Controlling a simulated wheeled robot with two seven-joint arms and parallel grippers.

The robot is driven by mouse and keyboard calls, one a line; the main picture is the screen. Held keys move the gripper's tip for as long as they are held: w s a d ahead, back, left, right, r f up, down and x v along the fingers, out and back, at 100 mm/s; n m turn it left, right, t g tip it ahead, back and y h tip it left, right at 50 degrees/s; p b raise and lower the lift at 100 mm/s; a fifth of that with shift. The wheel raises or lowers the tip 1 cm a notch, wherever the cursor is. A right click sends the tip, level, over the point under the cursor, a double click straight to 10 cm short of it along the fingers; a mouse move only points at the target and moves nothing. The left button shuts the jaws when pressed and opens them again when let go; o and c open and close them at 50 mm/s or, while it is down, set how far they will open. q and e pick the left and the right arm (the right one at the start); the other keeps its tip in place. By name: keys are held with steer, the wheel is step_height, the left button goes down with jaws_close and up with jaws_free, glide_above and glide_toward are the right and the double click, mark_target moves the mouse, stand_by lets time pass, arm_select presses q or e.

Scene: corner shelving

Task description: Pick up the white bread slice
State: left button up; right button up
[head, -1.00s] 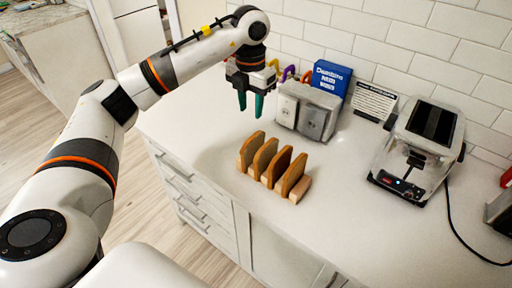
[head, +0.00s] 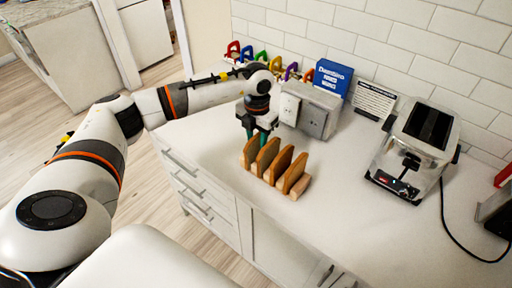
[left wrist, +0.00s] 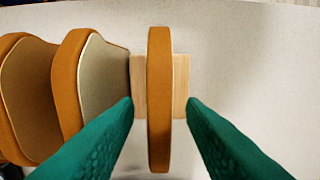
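Several bread slices with brown crusts stand upright in a row in a light wooden rack (head: 293,194) on the counter. My left gripper (head: 257,134) points down at the leftmost slice (head: 249,153). In the left wrist view, the green fingers (left wrist: 160,102) are open, one on each side of an end slice (left wrist: 159,75) seen edge-on, with a gap on both sides. Two more slices (left wrist: 88,85) with pale faces show left of it. I cannot tell by colour which slice is the white bread. My right gripper is out of view.
A metal toaster (head: 413,150) with a cord stands at the right. A grey box-like appliance (head: 309,108), a blue box (head: 332,78) and a small sign (head: 374,100) stand along the tiled wall, with coloured items behind my arm. The counter between rack and toaster is clear.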

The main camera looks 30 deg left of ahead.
arm_select(q)
jaws_close()
steer(key=shift+r, duration=0.1)
